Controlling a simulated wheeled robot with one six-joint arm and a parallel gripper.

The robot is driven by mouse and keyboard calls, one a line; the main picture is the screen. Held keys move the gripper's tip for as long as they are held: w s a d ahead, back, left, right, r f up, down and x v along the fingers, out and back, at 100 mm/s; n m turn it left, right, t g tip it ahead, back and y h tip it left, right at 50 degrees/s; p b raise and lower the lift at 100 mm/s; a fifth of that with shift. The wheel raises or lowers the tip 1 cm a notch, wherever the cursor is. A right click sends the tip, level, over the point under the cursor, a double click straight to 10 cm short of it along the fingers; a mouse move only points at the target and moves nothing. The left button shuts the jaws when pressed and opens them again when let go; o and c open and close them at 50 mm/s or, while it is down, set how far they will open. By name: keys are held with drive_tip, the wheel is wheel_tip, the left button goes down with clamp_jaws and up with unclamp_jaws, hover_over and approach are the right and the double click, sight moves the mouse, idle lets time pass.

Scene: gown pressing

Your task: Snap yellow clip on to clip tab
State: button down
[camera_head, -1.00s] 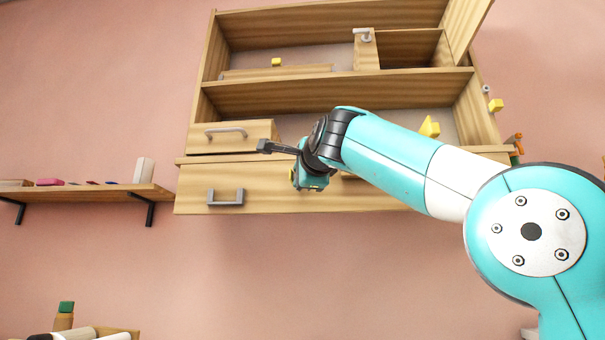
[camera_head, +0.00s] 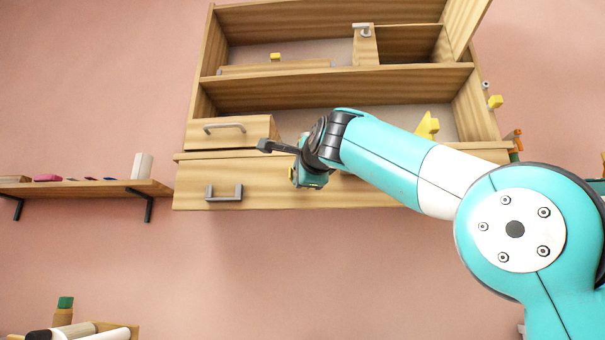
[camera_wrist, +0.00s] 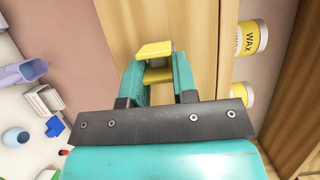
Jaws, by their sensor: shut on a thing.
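My gripper (camera_wrist: 158,68) is shut on a yellow clip (camera_wrist: 154,49) in the wrist view. The clip sticks out past the teal fingertips, in front of a wooden surface. In the head view my gripper (camera_head: 298,176) hangs in front of the wooden cabinet's lower front, with only a small bit of yellow showing on it. I cannot make out the clip tab for certain in either view.
The cabinet (camera_head: 330,91) has open shelves, a slightly pulled-out drawer (camera_head: 230,132) and a grey handle (camera_head: 224,193). A yellow star-like piece (camera_head: 428,124) sits behind my arm. A wall shelf (camera_head: 80,188) is at left. Wax tubs (camera_wrist: 250,37) show in the wrist view.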

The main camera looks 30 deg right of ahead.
drive_tip(key=shift+w+r, duration=0.1)
drive_tip(key=shift+w, duration=0.05)
idle(0.4)
drive_tip(key=c, duration=0.8)
unclamp_jaws()
drive_tip(key=shift+p+v, duration=0.45)
drive_tip(key=shift+v, duration=8.25)
drive_tip(key=shift+d, duration=0.1)
